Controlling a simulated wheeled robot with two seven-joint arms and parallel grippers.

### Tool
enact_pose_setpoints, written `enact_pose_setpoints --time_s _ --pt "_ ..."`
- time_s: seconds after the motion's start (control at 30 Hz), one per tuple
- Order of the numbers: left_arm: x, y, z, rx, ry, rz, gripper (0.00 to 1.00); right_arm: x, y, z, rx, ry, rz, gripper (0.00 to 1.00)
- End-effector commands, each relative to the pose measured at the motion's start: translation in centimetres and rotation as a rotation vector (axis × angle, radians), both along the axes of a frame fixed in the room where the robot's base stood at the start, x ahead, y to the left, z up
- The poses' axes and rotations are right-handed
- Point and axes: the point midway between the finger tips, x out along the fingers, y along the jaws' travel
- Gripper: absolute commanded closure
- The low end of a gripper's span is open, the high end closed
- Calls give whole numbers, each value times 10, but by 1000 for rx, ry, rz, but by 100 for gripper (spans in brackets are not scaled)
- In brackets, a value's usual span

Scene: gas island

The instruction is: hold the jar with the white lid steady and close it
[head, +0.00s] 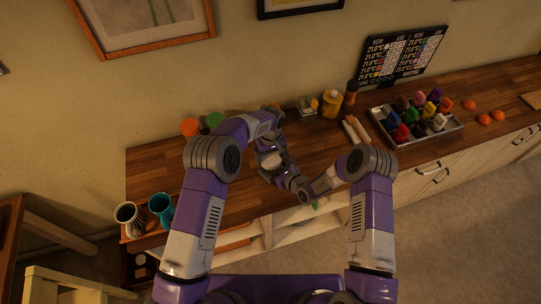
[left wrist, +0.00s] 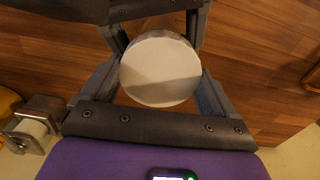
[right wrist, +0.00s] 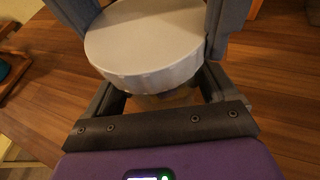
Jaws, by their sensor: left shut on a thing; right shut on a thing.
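The white lid (head: 271,160) shows between my two grippers in the head view, just over the counter. The left wrist view shows its round flat top (left wrist: 161,70), and the right wrist view its ridged rim (right wrist: 150,75). A small brownish part of the jar (right wrist: 165,99) shows right under the lid; the rest is hidden. My left gripper (head: 267,151) is shut, its fingers at the sides of the lid. My right gripper (head: 280,172) is shut lower down, its fingers passing under the lid around the jar. I cannot tell how tightly the lid sits.
The wooden counter (head: 150,180) runs along the wall. A tray of coloured items (head: 418,122), a yellow jar (head: 331,103) and orange fruits (head: 484,119) stand to the right. A teal vase (head: 161,208) and a cup (head: 129,218) stand at the left end.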

Motion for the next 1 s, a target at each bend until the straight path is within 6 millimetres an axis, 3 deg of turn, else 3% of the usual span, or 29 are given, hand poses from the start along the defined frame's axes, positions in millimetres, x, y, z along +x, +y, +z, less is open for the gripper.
enact_pose_setpoints --time_s 0.5,0.6,0.77,0.8,0.87,1.0 --pt "0 0 -1 -1 1 -1058 48 0 0 0 0 -1 0 98" --pt "0 0 -1 -1 1 -1211 48 0 0 1 0 -1 0 98" --pt "0 0 -1 0 1 -1221 48 0 0 1 0 -1 0 98" --pt "0 0 -1 0 1 -1221 7 0 0 0 0 -1 0 98" --pt "0 0 -1 0 1 -1220 0 0 0 1 0 -1 0 98" --pt "0 0 -1 0 1 -1219 0 0 0 0 0 -1 0 98"
